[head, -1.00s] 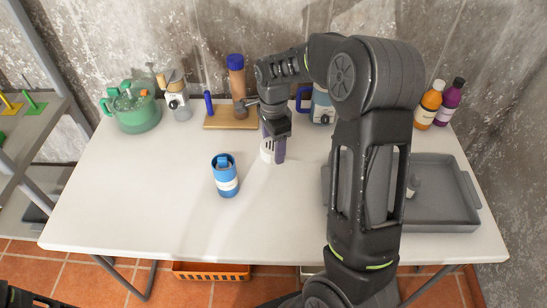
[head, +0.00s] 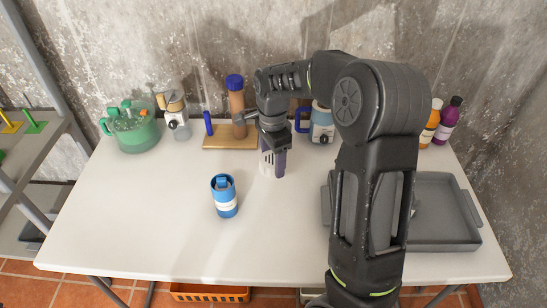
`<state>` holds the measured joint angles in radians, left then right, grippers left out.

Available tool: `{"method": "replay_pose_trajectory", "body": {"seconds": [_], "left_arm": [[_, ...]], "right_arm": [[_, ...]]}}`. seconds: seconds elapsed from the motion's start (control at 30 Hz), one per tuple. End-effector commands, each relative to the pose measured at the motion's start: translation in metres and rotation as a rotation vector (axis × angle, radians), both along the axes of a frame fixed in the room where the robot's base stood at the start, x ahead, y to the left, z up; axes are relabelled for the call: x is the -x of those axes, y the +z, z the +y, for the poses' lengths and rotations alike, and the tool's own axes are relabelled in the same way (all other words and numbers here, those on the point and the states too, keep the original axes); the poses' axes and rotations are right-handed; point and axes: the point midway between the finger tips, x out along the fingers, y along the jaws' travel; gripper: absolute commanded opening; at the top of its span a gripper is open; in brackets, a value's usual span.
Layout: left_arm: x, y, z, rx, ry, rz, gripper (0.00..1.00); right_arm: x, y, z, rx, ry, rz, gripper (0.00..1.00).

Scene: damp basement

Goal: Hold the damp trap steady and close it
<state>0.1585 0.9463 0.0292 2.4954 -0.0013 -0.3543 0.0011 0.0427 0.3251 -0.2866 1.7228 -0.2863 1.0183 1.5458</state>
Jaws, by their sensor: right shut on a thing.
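My left gripper is not in view.
A blue canister (head: 224,197) stands in front of the container, to the left. A grey tray (head: 443,233) lies right. The front left table is clear.

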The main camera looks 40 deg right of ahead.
Motion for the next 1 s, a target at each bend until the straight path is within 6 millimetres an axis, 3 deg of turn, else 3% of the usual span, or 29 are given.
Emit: {"method": "replay_pose_trajectory", "body": {"seconds": [0.17,0.37,0.47,0.63,0.8,1.0], "left_arm": [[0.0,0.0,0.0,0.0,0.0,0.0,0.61],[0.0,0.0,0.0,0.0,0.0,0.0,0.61],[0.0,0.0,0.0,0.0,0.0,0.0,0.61],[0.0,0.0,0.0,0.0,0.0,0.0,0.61],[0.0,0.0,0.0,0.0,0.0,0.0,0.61],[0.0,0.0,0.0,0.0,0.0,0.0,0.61]], "right_arm": [[-0.002,0.005,0.002,-0.003,0.221,0.01,0.25],[-0.019,0.02,0.022,-0.011,0.721,0.02,0.25],[-0.035,0.03,0.045,-0.016,1.023,0.02,0.25],[-0.065,0.049,0.108,-0.014,1.49,0.009,0.25],[-0.078,0.058,0.155,-0.008,1.677,0.001,0.25],[-0.081,0.059,0.173,-0.002,1.719,-0.002,0.25]]}}
